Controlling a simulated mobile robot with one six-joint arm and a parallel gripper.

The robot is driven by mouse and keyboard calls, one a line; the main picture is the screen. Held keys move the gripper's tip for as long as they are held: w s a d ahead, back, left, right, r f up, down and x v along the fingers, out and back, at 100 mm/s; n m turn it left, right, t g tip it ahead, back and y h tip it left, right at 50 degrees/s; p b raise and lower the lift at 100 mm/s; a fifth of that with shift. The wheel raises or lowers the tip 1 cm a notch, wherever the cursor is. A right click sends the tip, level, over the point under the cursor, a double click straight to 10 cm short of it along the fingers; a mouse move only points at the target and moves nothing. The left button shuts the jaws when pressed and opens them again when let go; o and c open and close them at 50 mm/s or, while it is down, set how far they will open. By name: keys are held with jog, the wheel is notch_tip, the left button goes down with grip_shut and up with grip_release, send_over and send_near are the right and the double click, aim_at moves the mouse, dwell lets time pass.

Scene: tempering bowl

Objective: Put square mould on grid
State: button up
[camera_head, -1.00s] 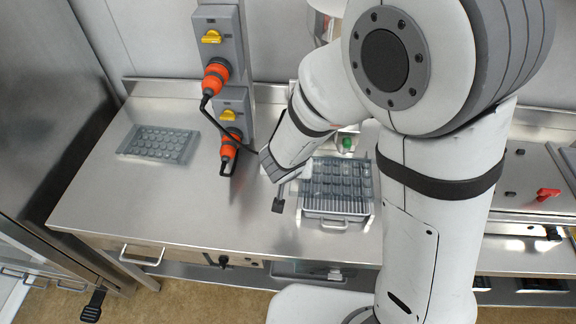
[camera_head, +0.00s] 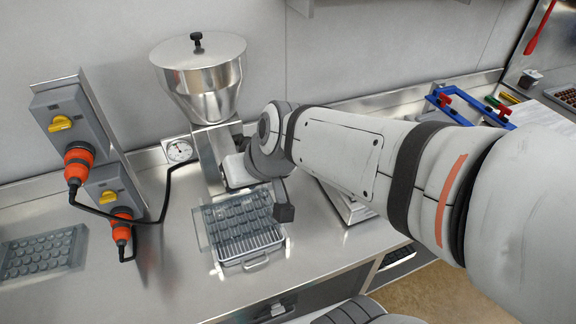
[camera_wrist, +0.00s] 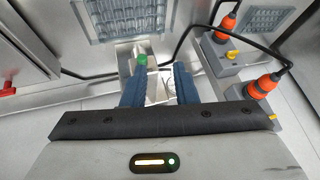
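The square mould (camera_head: 238,214), a clear tray of square cavities, lies on the wire grid (camera_head: 252,246) of a handled tray on the bench. It sits a little askew, its left edge jutting past the grid. In the wrist view the square mould (camera_wrist: 128,18) shows at the top, beyond the fingers and apart from them. My gripper (camera_wrist: 160,78) is open, its two blue fingers apart with no mould between them. In the head view it is behind the mould, near the hopper machine, its fingers mostly hidden by the wrist.
A steel hopper machine (camera_head: 201,80) with a dial (camera_head: 179,150) stands behind the grid. Grey switch boxes with orange plugs (camera_head: 79,162) and a black cable stand left. Another mould with round cavities (camera_head: 42,252) lies at far left.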

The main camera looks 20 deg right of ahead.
jog(key=s+d+r+m+h, duration=0.2)
jog(key=s+d+h, duration=0.1)
jog(key=s+d, duration=0.5)
notch_tip(320, 180, down, 11)
jog(key=w+g+b, duration=0.2)
jog(key=b, duration=0.6)
jog(key=shift+d, duration=0.3)
